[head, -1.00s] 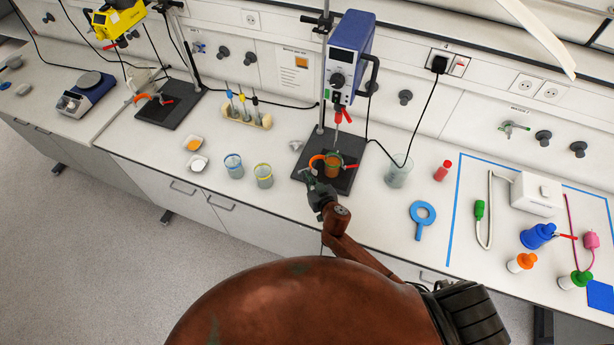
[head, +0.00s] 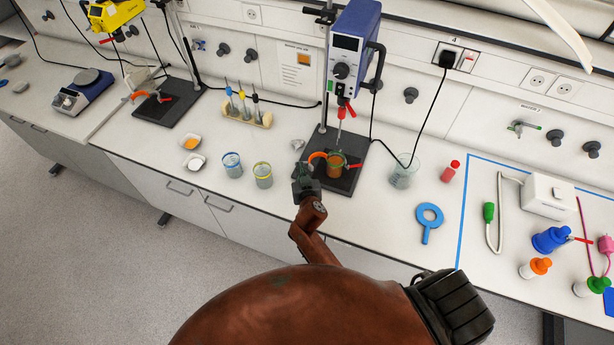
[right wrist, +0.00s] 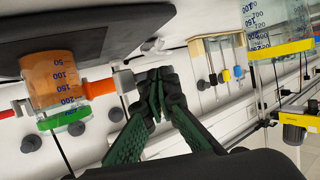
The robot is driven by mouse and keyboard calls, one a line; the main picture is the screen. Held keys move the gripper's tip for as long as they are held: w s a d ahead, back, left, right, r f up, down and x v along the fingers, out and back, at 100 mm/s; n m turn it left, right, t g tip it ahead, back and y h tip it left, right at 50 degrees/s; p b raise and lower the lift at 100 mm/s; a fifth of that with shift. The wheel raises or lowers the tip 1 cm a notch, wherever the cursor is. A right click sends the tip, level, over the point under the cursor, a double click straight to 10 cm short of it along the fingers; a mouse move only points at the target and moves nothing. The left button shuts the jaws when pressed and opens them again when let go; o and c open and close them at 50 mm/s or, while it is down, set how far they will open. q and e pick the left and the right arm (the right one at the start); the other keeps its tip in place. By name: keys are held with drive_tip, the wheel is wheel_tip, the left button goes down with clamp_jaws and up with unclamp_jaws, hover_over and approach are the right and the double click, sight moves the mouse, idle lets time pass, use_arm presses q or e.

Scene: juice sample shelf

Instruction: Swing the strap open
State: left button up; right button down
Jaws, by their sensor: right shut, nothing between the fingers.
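A beaker of orange juice (head: 335,168) stands on the dark stand base (head: 346,186) below the blue stirrer. An orange strap (head: 317,157) curves out at the beaker's left, and a red tab (head: 354,166) sticks out at its right. In the right wrist view the beaker (right wrist: 58,85) appears upside down, with an orange strap part (right wrist: 98,88) and a grey block (right wrist: 124,81) beside it. My right gripper (head: 302,172) is shut and empty, just left of the beaker; its green fingers (right wrist: 158,78) are close to the grey block. Whether they touch it I cannot tell.
The blue stirrer (head: 350,50) hangs over the beaker on its rod. Two beakers (head: 263,175) stand to the left, and an empty glass beaker (head: 402,175) and a red bottle (head: 450,171) to the right. A blue ring tool (head: 429,217) lies near the front edge.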

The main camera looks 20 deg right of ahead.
drive_tip(key=shift+r, duration=0.3)
use_arm(q)
drive_tip(key=shift+s, duration=0.55)
use_arm(e)
wheel_tip(320, 180, up, 9)
drive_tip(key=shift+r, duration=0.2)
